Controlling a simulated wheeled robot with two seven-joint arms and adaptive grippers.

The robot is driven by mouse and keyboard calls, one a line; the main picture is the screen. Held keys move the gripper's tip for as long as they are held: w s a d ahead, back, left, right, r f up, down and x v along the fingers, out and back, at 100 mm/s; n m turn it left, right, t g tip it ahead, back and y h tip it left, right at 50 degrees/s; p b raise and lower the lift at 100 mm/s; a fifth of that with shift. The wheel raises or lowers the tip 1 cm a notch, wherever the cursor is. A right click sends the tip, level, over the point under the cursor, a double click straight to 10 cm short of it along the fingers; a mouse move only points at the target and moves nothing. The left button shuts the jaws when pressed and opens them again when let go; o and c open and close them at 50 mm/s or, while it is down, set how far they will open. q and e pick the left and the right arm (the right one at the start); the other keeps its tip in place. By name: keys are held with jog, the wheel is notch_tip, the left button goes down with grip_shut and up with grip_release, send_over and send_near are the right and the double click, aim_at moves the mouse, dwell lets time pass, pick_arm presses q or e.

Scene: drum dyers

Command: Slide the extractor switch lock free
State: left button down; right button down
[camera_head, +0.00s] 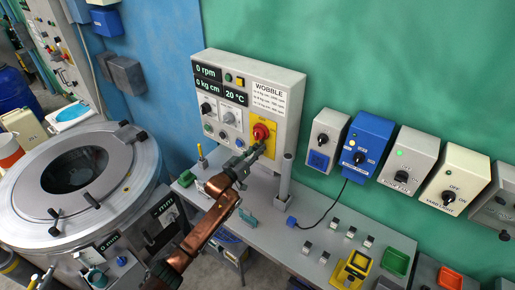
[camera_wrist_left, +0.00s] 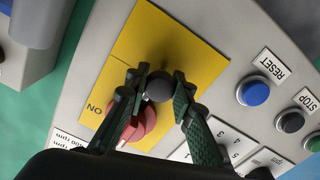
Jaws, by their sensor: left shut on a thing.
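The grey control cabinet (camera_head: 290,90) carries a yellow plate (camera_head: 271,124) with a red rotary switch (camera_head: 261,131). In the left wrist view the red switch (camera_wrist_left: 143,122) sits on the yellow plate (camera_wrist_left: 185,45), partly hidden by a finger. A dark grey round switch lock (camera_wrist_left: 159,86) is beside the red switch, over the plate. My left gripper (camera_head: 254,151) reaches up to the plate from below. In the wrist view its green-black fingers (camera_wrist_left: 160,88) are shut on the lock, one on each side. My right gripper is not in view.
A blue button (camera_wrist_left: 254,92) and a dark button (camera_wrist_left: 290,121) are close beside the plate. A grey post (camera_head: 285,178) stands right of my gripper. The bench (camera_head: 300,250) holds small switches and coloured trays. A large round drum machine (camera_head: 135,185) is at left.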

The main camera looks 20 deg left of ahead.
pick_arm(q)
jog(key=shift+f, duration=0.45)
jog(key=c, duration=1.6)
grip_release()
jog(key=shift+r, duration=0.1)
jog(key=shift+s+a, duration=0.15)
jog(key=shift+s, duration=0.1)
jog(key=v, duration=1.1)
jog(key=shift+s, duration=0.3)
